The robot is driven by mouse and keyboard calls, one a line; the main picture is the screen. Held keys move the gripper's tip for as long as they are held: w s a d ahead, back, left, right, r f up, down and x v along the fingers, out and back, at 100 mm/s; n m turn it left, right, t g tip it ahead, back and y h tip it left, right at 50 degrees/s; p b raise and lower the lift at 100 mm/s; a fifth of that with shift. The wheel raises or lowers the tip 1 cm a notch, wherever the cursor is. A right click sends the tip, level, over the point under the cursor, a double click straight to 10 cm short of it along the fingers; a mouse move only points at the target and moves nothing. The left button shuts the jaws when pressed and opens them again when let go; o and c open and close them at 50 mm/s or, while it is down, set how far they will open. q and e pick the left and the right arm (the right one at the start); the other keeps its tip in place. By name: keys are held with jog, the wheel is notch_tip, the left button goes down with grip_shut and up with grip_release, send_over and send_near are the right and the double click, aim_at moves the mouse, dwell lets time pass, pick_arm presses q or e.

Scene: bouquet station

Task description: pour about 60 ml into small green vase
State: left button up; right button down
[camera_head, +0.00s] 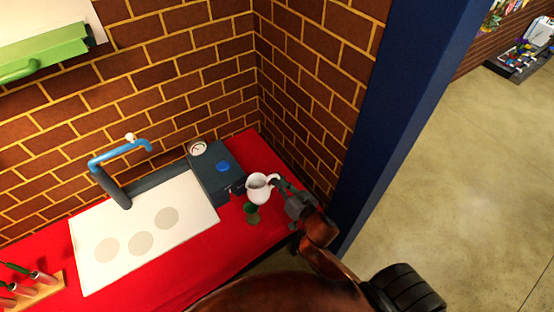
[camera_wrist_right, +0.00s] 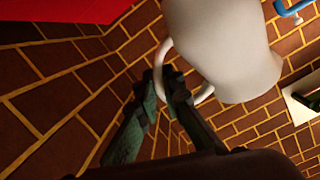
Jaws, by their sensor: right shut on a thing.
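A white jug (camera_head: 258,188) is held by its handle in my right gripper (camera_head: 278,184), near the right end of the red counter. The jug also fills the upper middle of the right wrist view (camera_wrist_right: 222,45), where the fingers (camera_wrist_right: 165,85) are shut on its handle. The small green vase (camera_head: 252,213) stands on the counter just below the jug in the head view; the jug partly overlaps it. I cannot tell the liquid level in either. My left gripper is not in view.
A dark box (camera_head: 215,175) with a gauge and blue button stands left of the jug. A white board (camera_head: 140,240) with round grey spots and a blue tap (camera_head: 115,152) lie further left. A wooden rack (camera_head: 35,293) is at lower left. Brick walls meet behind the counter.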

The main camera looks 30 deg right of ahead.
jog(key=s+a+r+h, duration=0.1)
jog(key=s+a+r, duration=0.3)
jog(key=s+a, duration=0.5)
jog(key=shift+s+r+m, duration=0.4)
jog(key=shift+s, duration=0.4)
jog(key=shift+f, duration=0.1)
